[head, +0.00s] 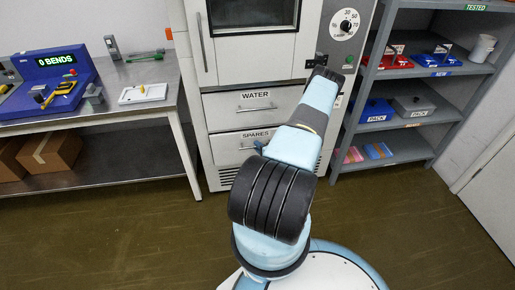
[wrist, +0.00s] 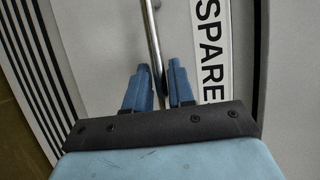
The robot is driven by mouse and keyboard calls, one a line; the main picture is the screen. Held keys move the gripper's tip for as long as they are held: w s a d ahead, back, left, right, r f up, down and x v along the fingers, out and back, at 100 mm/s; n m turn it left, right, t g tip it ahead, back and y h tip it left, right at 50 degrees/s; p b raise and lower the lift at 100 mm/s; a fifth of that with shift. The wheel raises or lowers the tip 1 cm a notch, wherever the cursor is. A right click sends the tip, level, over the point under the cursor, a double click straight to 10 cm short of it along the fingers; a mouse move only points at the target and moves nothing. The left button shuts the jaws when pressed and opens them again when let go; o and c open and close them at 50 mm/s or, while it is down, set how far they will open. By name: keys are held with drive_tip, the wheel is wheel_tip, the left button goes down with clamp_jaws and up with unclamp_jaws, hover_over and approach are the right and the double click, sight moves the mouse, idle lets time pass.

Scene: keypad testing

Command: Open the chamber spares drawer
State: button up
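The spares drawer (head: 225,150) is the lower light-grey drawer of the cabinet, labelled SPARES, and looks closed. Its thin metal bar handle (wrist: 151,30) also shows in the wrist view, where the drawer front appears turned on its side beside the SPARES label (wrist: 210,45). My gripper (wrist: 160,65) has its two blue fingers on either side of the handle bar, with narrow gaps showing beside the bar. It looks slightly open, around the handle and not clearly clamped on it. In the head view my arm hides the drawer's right part and most of the gripper.
The water drawer (head: 238,105) is directly above, under the chamber door (head: 203,45). A vent grille (wrist: 35,70) lies below the spares drawer. A workbench (head: 115,108) stands at left and a grey shelf unit (head: 405,145) at right. The floor (head: 130,230) in front is clear.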

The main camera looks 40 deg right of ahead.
drive_tip(key=shift+c, duration=0.2)
clamp_jaws()
drive_tip(key=shift+s+a, duration=0.1)
drive_tip(key=s+a, duration=0.6)
drive_tip(key=s, duration=0.4)
drive_tip(key=s+a, duration=0.6)
drive_tip(key=s, duration=0.4)
drive_tip(key=shift+a, duration=0.25)
drive_tip(key=shift+f, duration=0.1)
drive_tip(key=shift+o, duration=0.2)
unclamp_jaws()
drive_tip(key=shift+s, duration=0.1)
